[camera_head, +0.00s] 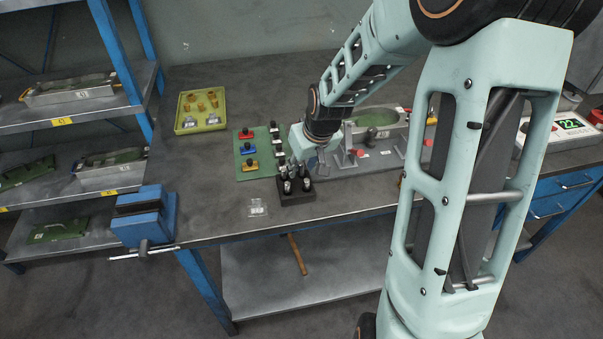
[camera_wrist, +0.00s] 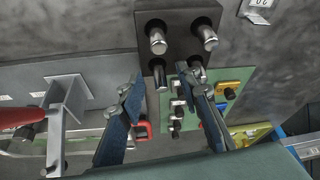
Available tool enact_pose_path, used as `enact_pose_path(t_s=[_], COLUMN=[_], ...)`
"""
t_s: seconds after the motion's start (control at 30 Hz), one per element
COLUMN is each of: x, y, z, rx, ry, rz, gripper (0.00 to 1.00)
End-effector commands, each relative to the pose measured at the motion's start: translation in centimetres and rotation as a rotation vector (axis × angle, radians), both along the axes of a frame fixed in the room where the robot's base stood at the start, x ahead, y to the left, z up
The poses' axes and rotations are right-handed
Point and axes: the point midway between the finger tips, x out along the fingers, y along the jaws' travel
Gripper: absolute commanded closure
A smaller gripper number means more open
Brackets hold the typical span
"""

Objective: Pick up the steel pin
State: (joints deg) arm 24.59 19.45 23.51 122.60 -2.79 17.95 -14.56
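The steel pins stand upright in a black block (camera_head: 297,197) near the front of the bench. In the wrist view the block (camera_wrist: 180,18) shows two pins in its upper row, a left steel pin (camera_wrist: 157,41) and a right steel pin (camera_wrist: 208,39). A lower-row steel pin (camera_wrist: 160,76) appears in the gap between my fingertips, and another is partly behind the right finger. My gripper (camera_wrist: 158,78) is open and empty, its fingers apart. In the head view my gripper (camera_head: 302,169) is at the block; its fingers and the pins overlap, so contact cannot be told.
A green mat (camera_head: 243,171) with red, blue and yellow clamps lies left of the block. A grey fixture (camera_head: 348,164) with red-tipped parts stands close on the right. A yellow tray (camera_head: 201,109) sits behind; a blue vise (camera_head: 147,219) is at the left corner. The front-left bench is mostly clear.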

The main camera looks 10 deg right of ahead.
Motion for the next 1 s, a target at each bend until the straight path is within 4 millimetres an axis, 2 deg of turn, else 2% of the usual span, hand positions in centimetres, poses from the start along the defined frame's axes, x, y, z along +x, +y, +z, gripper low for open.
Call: enact_pose_path(t_s=[0.27, 0.57, 1.0], x=[0.17, 0.14, 0.15], y=[0.04, 0.03, 0.03], z=[-0.37, -0.36, -0.14], rx=[0.0, 0.0, -0.001], ry=[-0.001, 0.0, -0.001], rz=[0.0, 0.0, 0.001], gripper=[0.69, 0.99, 1.0])
